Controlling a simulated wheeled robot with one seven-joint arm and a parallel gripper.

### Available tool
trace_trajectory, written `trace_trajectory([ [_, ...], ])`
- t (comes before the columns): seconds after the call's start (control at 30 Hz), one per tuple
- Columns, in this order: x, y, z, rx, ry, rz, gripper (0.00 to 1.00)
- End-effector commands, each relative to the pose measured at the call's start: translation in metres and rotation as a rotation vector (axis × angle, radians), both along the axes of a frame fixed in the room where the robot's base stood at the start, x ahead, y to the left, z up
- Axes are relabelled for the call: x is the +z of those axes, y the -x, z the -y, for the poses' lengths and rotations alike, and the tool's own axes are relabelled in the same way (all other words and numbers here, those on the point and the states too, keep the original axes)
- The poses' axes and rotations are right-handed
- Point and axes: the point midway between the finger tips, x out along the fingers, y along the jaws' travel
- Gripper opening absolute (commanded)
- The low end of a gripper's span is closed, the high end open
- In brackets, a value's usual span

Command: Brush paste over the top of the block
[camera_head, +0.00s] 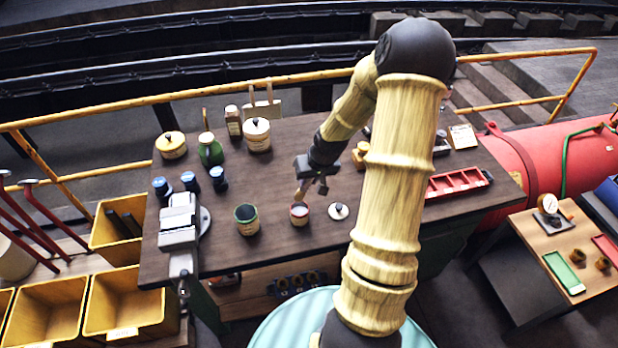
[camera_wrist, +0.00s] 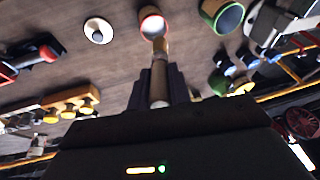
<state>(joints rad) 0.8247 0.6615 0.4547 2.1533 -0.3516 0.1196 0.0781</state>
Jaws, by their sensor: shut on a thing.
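My gripper (camera_head: 311,176) is shut on a brush and points down over the workbench (camera_head: 262,285). The brush (camera_head: 301,193) slants down, with its lower end at the mouth of a small pot (camera_head: 299,217) with a red inside. The wrist view shows the brush (camera_wrist: 160,88) between my fingers, reaching to the same pot (camera_wrist: 152,24). The bristles are hidden at the pot, and I cannot tell how deep they are. A round pale lid with a dark knob (camera_head: 339,211) lies beside the pot. I cannot tell which thing is the block.
A dark green-rimmed pot (camera_head: 246,219) stands just left of the red one. A grey vise (camera_head: 178,222) is at the bench's left end. Bottles and lidded jars (camera_head: 257,134) stand at the back. A red tray (camera_head: 455,184) lies right. My arm hides the bench's middle right.

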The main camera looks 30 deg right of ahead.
Motion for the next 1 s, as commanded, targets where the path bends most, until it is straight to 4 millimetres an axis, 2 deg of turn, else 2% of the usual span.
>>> trace_trajectory([
  [0.5,-0.050,0.000,-0.001,0.002,0.000,0.000,0.00],
  [0.67,-0.056,0.000,-0.001,0.001,-0.001,0.000,0.00],
  [1.0,-0.056,0.000,-0.001,0.001,-0.001,0.000,0.00],
])
